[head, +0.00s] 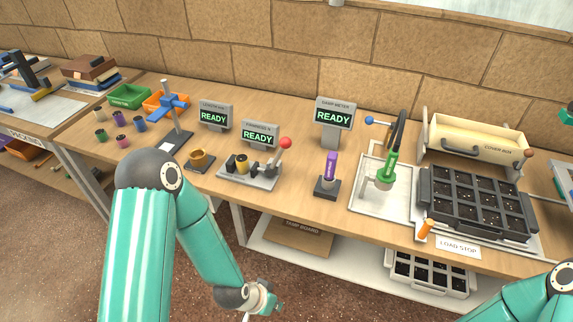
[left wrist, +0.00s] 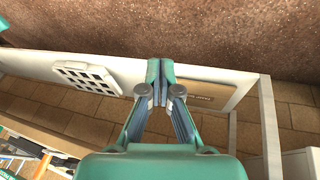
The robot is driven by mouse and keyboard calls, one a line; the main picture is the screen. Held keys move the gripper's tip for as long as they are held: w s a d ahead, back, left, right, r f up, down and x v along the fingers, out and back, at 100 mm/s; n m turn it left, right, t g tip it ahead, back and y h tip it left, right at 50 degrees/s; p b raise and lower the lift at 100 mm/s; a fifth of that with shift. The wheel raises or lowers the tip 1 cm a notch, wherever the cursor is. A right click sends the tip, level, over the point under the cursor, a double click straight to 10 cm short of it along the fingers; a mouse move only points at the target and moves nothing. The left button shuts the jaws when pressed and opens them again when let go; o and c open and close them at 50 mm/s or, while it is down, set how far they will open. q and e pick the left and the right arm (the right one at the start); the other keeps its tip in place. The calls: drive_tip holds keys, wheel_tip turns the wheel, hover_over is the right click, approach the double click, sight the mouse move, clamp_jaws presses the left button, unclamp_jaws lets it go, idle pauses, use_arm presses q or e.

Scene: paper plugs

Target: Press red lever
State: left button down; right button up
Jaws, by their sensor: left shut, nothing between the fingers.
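The red lever (head: 286,143) has a round red knob on a short arm. It rises from the right side of a small grey press fixture (head: 250,180) on the table, tilted up and to the right. A yellow-and-black part sits on the fixture. My left gripper (head: 264,298) is low in front of the table, below the tabletop and well apart from the lever. In the left wrist view its fingers (left wrist: 160,80) are together and empty. The lever does not show in the left wrist view. Of my right arm only a link shows at the lower right.
Screens reading READY (head: 259,134) stand behind the fixture. A purple-topped stand (head: 328,178) is to its right and a brown cup (head: 200,159) to its left. A black grid tray (head: 478,203) is further right. A lower shelf (head: 340,272) lies under the tabletop.

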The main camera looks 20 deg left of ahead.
sight(278, 157)
use_arm(q)
drive_tip(key=w+a+r+m+t+y+b, duration=0.1)
drive_tip(key=w+r+m+t+b, duration=0.25)
drive_tip(key=w+m, duration=0.3)
drive_tip(key=w+r+m+t+y+b, duration=0.1)
drive_tip(key=w+r+m+t+b, duration=0.2)
drive_tip(key=w+r+m+t, duration=0.35)
drive_tip(key=w+r+m+t+y+b, duration=0.1)
drive_tip(key=w+r+m+t+b, duration=0.1)
drive_tip(key=r, duration=0.4)
drive_tip(key=w+a+r+m+t+b, duration=0.1)
drive_tip(key=w+r+m+t+b, duration=0.1)
drive_tip(key=r+m, duration=0.3)
drive_tip(key=shift+w+a+r+m+t+y, duration=0.25)
drive_tip(key=shift+w+r+t+y, duration=0.2)
drive_tip(key=shift+r, duration=0.4)
drive_tip(key=shift+w, duration=0.15)
drive_tip(key=w+a+r+p, duration=0.1)
drive_tip(key=w+a+p, duration=0.1)
drive_tip(key=w, duration=0.8)
drive_tip(key=shift+w+a+r, duration=0.3)
drive_tip(key=shift+w+a, duration=0.1)
drive_tip(key=shift+a, duration=0.45)
